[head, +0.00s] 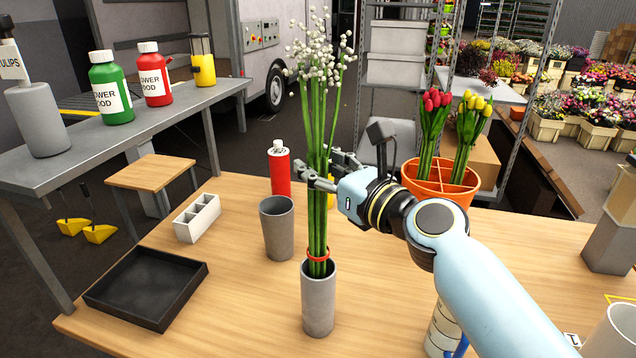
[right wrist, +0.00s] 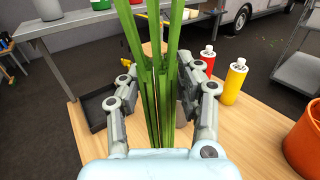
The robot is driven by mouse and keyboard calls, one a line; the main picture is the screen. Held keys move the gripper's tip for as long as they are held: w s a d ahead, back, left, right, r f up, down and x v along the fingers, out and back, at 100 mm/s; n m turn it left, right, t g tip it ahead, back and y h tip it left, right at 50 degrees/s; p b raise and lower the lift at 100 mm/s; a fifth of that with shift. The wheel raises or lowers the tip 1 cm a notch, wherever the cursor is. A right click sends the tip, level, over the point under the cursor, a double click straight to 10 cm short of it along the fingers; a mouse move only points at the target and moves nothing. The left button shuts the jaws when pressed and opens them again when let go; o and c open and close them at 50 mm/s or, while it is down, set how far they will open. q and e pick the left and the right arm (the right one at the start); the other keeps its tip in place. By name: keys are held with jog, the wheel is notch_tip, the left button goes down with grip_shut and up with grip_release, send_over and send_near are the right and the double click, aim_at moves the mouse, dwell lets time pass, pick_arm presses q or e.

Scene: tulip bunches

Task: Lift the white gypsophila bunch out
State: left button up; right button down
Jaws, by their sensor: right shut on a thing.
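The white gypsophila bunch (head: 316,110) stands nearly upright in the head view, with white blossoms above long green stems. An orange-red band (head: 319,254) circles the stems low down, just above the grey vase (head: 318,305). The stem ends reach the vase's mouth; how deep they sit inside is hidden. My right gripper (head: 322,172) comes from the right and is shut on the stems around mid-height. In the right wrist view the green stems (right wrist: 158,100) run between its two fingers. My left gripper is not in view.
A second grey vase (head: 277,228) stands close behind left. A red bottle (head: 279,170) is behind it. An orange divided pot (head: 440,182) with red and yellow tulips stands right. A black tray (head: 146,287) and a white divided holder (head: 197,218) lie left. The front-left table is clear.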

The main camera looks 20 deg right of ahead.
notch_tip(320, 180, up, 10)
jog(key=p, duration=0.3)
notch_tip(320, 180, up, 4)
jog(key=shift+f, duration=0.2)
jog(key=shift+r, duration=0.45)
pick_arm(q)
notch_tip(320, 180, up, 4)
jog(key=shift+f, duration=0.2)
pick_arm(e)
jog(key=shift+f, duration=0.1)
